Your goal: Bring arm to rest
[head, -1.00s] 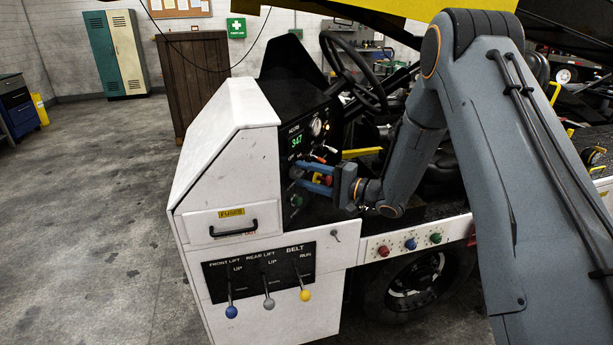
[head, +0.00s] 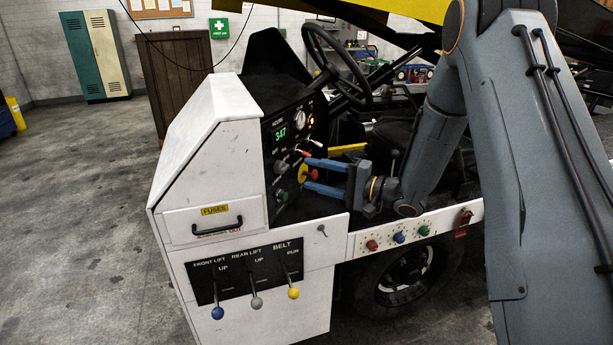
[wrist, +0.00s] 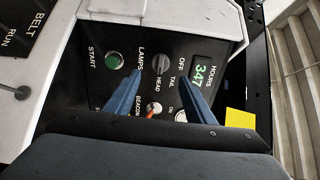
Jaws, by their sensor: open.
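My gripper (head: 306,174) is open, its two blue fingers pointing left toward the black control panel (head: 283,135) of the white console. My arm is bent, reaching down to the panel. The gripper body hides the lower panel in the wrist view.
The steering wheel (head: 338,65) stands behind and above the gripper. Three belt and lift levers (head: 255,302) stick out of the console front. A side strip (head: 415,233) with coloured knobs lies below the wrist. Open floor (head: 80,200) is at the left.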

